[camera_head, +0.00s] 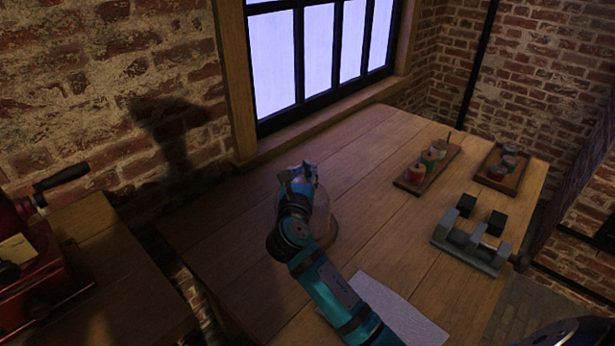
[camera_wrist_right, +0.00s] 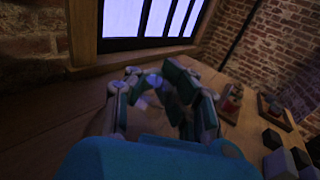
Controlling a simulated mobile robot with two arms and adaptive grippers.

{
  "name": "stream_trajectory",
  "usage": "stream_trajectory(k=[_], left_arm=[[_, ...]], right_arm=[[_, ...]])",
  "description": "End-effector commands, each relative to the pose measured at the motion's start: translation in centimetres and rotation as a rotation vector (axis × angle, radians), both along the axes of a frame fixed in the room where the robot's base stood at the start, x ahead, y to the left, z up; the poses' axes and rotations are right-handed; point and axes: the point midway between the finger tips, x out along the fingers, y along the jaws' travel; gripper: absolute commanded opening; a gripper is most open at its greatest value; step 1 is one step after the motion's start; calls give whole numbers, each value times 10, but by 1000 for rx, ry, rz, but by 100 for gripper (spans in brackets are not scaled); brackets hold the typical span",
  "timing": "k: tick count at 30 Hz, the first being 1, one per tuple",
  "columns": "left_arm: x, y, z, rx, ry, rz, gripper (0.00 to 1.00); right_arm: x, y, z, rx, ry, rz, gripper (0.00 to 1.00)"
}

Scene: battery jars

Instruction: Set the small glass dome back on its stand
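The small glass dome (camera_head: 321,205) is a clear, faint shape on the wooden table, partly hidden behind my right arm. A brown round base (camera_head: 328,238), apparently its stand, shows at its lower edge; I cannot tell whether the dome rests on it. My right gripper (camera_head: 299,176) is at the top of the dome in the head view. In the right wrist view its fingers (camera_wrist_right: 155,88) reach forward with a pale, blurred glassy shape between them. Whether they are closed on the dome is too dark to tell. My left gripper is not in view.
A white sheet (camera_head: 400,312) lies near the arm. A wooden tray of coloured jars (camera_head: 412,187), a second jar tray (camera_head: 489,178) and a grey block device (camera_head: 465,255) stand to the right. A red machine (camera_head: 35,260) is on the left bench. Table is clear towards the window.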

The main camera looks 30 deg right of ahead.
Motion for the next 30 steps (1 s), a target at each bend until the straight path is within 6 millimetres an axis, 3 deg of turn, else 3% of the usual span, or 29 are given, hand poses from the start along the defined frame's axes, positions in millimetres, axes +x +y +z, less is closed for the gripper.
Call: stream_trajectory(k=[3,8,18,29,30], left_arm=[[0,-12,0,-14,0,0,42],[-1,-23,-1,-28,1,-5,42],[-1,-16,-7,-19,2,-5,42],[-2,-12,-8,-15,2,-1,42],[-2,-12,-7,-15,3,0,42]], right_arm=[[19,-17,-1,-1,-3,-1,0],[30,-27,-3,1,-3,1,0],[31,-27,-39,0,1,1,0],[30,-27,-42,-1,-1,2,0],[30,-27,-43,1,1,2,8]])
